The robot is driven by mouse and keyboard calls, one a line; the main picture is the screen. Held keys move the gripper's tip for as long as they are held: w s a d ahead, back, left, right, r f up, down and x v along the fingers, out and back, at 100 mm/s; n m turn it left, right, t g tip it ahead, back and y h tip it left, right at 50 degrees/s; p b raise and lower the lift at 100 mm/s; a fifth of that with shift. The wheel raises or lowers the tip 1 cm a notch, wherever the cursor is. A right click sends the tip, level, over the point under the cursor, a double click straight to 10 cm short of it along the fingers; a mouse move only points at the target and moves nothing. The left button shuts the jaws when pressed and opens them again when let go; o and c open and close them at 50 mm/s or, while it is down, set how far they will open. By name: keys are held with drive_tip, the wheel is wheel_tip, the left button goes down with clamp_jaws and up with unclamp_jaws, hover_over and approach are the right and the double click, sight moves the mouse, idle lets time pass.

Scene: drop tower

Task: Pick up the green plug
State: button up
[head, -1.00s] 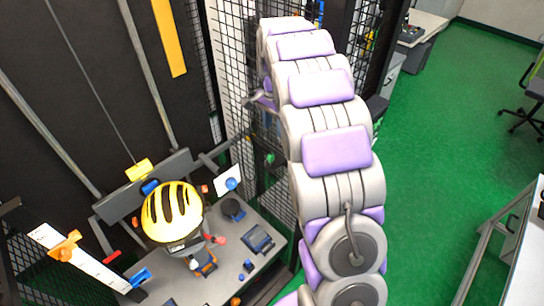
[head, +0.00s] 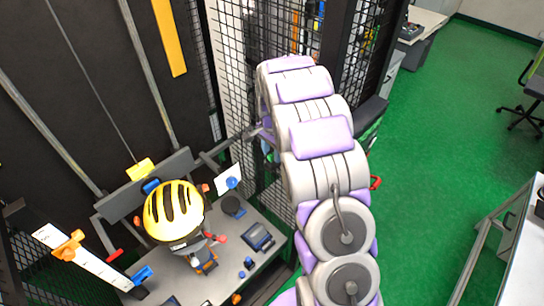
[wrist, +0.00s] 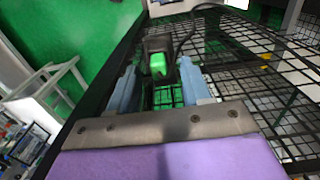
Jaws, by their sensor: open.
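The green plug (wrist: 158,64) shows in the wrist view, set in a black housing (wrist: 158,43) with a dark cable running off to the right. My gripper (wrist: 157,80) has two pale blue fingers spread apart, one on each side of the plug in the picture. Nothing is held between them. I cannot tell how far the plug is beyond the fingertips. In the head view my own arm covers the far area, and neither the plug nor the gripper can be made out.
Black wire mesh (wrist: 270,85) lies close on the right in the wrist view. In the head view a yellow helmet (head: 174,210) stands above a grey table (head: 215,283) with small devices. A white desk (head: 520,250) is at the right. Green floor (head: 440,150) is open between.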

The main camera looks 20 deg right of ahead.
drive_tip(key=shift+a+r, duration=0.1)
drive_tip(key=shift+a, duration=0.15)
drive_tip(key=shift+a, duration=0.1)
drive_tip(key=c, duration=0.3)
drive_tip(key=shift+d, duration=0.2)
drive_tip(key=c, duration=0.6)
drive_tip(key=shift+r, duration=0.1)
